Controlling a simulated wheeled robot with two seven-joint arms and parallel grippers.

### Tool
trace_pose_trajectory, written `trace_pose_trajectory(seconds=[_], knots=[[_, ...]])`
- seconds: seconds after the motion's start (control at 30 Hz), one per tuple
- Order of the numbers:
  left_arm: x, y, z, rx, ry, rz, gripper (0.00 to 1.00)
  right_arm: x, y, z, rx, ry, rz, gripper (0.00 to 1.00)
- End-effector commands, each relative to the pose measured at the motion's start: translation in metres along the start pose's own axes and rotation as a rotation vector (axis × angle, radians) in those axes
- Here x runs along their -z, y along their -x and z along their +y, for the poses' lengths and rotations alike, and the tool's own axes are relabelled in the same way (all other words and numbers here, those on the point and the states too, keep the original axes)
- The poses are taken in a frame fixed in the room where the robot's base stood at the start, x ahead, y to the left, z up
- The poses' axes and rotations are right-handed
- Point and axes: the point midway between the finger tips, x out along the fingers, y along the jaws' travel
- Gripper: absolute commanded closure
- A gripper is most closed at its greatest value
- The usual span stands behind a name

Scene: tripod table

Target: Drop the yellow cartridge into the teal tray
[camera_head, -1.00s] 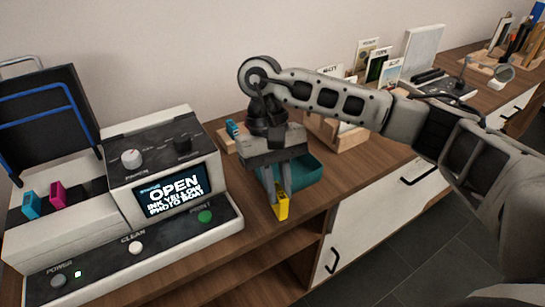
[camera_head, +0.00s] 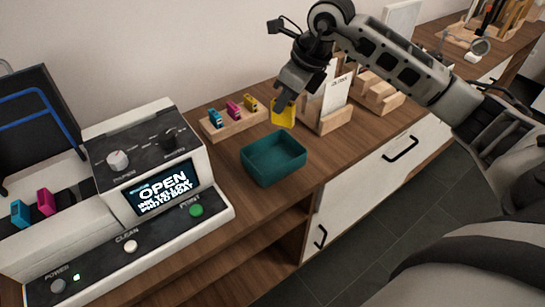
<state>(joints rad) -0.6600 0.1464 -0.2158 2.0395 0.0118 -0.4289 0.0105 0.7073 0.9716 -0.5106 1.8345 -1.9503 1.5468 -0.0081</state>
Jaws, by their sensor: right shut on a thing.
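The yellow cartridge (camera_head: 284,114) is held in my right gripper (camera_head: 286,98), which is shut on it. It is above and a little behind the right back side of the teal tray, apart from it. My left gripper is not in view.
A wooden rack (camera_head: 234,126) behind the tray holds blue, magenta and yellow cartridges. The printer (camera_head: 155,165) stands at left, its screen reading OPEN, with blue and magenta cartridges in it. A wooden card holder (camera_head: 333,120) stands close to the right of my gripper.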

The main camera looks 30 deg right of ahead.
Motion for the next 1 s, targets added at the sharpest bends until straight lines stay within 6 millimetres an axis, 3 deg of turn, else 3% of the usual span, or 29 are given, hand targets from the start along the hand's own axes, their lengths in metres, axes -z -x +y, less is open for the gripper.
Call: trace_pose_trajectory(seconds=[0.3, 0.53, 0.9, 0.93, 1.0], knots=[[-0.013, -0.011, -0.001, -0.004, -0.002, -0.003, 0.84, 0.011, -0.027, 0.001, -0.002, -0.004, 0.002, 1.0], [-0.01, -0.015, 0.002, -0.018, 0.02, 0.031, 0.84, 0.021, -0.051, 0.001, -0.001, -0.004, 0.002, 1.0], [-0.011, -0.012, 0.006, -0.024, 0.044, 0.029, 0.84, 0.023, -0.055, 0.001, -0.001, -0.003, 0.001, 1.0], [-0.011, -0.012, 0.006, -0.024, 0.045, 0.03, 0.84, 0.023, -0.055, 0.001, -0.001, -0.003, 0.001, 0.76], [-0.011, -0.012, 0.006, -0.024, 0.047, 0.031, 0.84, 0.023, -0.055, 0.001, -0.001, -0.003, 0.001, 0.59]])
